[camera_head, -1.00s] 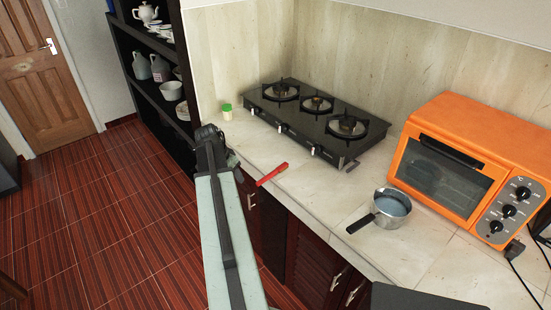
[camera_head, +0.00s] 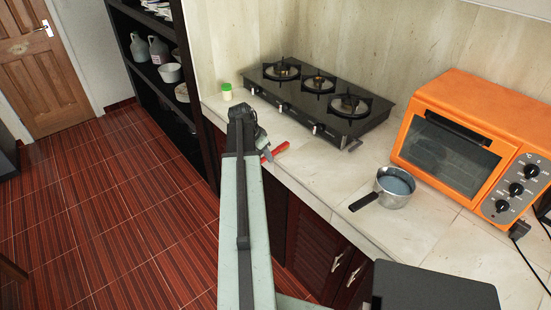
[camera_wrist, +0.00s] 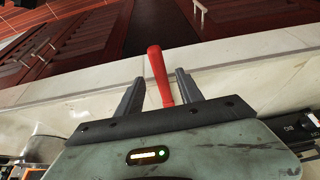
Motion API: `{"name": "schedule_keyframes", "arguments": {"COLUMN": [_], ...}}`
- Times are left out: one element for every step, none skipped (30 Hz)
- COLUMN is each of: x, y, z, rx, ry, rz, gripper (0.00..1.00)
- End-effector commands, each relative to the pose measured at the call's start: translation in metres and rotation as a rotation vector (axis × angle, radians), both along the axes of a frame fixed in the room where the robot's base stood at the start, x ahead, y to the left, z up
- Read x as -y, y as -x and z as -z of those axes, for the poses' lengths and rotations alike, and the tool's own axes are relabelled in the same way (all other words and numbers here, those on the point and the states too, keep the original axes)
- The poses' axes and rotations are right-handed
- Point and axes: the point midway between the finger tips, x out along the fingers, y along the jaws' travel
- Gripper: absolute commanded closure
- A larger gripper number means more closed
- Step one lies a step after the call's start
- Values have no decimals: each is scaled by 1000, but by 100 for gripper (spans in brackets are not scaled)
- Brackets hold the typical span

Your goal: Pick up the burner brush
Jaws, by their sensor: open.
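The burner brush shows as a red handle (camera_head: 276,150) lying on the counter near its front edge, in front of the stove. In the head view my gripper (camera_head: 264,151) is at the brush's left end and hides part of it. In the wrist view the red handle (camera_wrist: 157,68) lies between my gripper's (camera_wrist: 160,77) two dark fingers, which are spread apart. The handle is closer to the right finger, and a gap shows on its left. The brush's other end is hidden behind the gripper body. I cannot tell whether either finger touches it.
A black gas stove (camera_head: 319,100) stands behind the brush. A small green-lidded jar (camera_head: 227,92) is at its left. A saucepan (camera_head: 394,187) and an orange oven (camera_head: 470,140) stand to the right. The counter between brush and saucepan is clear.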

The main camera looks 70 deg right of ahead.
Motion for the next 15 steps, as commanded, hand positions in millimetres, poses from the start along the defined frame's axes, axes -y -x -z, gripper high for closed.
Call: {"name": "schedule_keyframes", "arguments": {"x": [3,4,5,5,5,5,5,5,5,5,5,5,5,5,5], "y": [1,2,2,3,3,3,3,3,3,3,3,3,3,3,3], "z": [14,16,15,14,13,12,12,12,12,12,12,12,12,12,11], "rx": [0,0,0,0,0,0,0,0,0,0,0,0,0,0,0], "ry": [0,0,0,0,0,0,0,0,0,0,0,0,0,0,0], "rz": [1,1,1,1,1,0,0,0,1,1,1,1,1,1,1], "gripper": [56,56,56,56,56,56,56,56,62,70,79,90,98,100,100]}}
